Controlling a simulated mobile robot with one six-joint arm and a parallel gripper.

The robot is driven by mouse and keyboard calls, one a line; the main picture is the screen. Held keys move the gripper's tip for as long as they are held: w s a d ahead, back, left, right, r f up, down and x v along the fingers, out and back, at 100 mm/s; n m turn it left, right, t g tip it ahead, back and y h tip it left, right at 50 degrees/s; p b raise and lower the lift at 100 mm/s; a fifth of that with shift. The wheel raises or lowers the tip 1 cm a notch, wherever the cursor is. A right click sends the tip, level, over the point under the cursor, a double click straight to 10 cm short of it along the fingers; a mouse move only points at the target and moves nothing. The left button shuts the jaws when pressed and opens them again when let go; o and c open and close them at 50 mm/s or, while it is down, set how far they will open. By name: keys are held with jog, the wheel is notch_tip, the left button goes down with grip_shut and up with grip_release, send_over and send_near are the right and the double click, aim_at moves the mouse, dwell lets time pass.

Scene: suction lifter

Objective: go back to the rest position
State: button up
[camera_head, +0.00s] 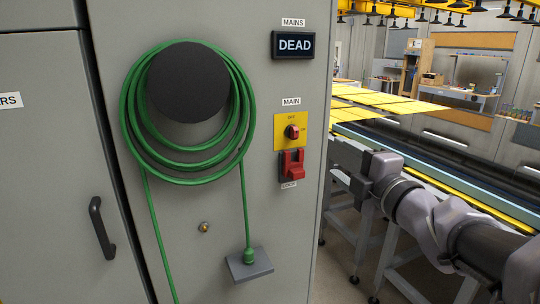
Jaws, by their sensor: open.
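My grey arm reaches in from the lower right corner, in front of the conveyor. My gripper (346,158) is at its far end, beside the right edge of the grey cabinet (225,275). It looks open and touches nothing that I can make out. Its fingers are small and hard to tell from the grey conveyor frame behind. Nothing shows in its grasp.
On the cabinet, a green cable (130,130) hangs coiled on a black drum (188,82), its plug in a grey socket plate (249,266). A display (293,45) reads DEAD. Below are a red rotary switch (292,132) and red lock piece (292,165). Yellow sheets (385,98) lie behind.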

jog(key=s+d+f+m+g+h, duration=0.15)
jog(key=s+f+m+h, duration=0.3)
jog(key=m, duration=0.45)
jog(key=s+d+f+m+g+h, duration=0.1)
jog(key=s+f+m+g+h, duration=0.25)
jog(key=s+m, duration=0.4)
jog(key=s+a+f+m+g+y, duration=0.5)
jog(key=s+a+f+m, duration=0.3)
jog(key=s+a+f, duration=0.4)
jog(key=s+g, duration=0.1)
jog(key=s, duration=0.2)
jog(key=shift+a+g, duration=0.2)
jog(key=shift+g, duration=0.1)
